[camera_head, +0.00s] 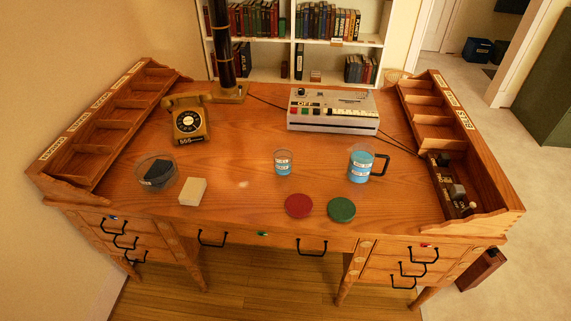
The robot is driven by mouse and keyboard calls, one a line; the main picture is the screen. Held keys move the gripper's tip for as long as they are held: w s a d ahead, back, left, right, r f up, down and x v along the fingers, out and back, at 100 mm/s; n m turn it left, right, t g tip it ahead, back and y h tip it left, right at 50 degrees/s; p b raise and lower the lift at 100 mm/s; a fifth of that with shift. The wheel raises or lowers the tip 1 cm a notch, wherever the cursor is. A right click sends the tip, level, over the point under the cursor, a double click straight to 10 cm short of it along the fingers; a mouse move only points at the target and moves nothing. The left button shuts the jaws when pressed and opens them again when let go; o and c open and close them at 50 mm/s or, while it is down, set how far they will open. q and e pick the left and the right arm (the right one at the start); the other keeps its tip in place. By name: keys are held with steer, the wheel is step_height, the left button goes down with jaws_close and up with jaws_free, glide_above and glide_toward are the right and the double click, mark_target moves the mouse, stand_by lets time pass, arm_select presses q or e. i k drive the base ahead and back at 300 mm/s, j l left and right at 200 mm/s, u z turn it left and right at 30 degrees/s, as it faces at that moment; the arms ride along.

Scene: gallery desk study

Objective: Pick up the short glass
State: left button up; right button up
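The short glass (283,162) stands upright near the middle of the wooden desk. It is clear, with something blue showing in its lower part. A larger glass mug (360,163) with a dark handle and blue contents stands to its right. Neither of my grippers shows in the head view.
A red disc (298,206) and a green disc (341,209) lie at the front of the desk (240,205). A clear bowl (156,171), a pale block (193,191) and a telephone (189,118) are left. A grey machine (333,110) stands behind. Raised compartments line both sides.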

mark_target(283, 157)
steer(key=l+u, duration=0.45)
steer(key=l, duration=1.8)
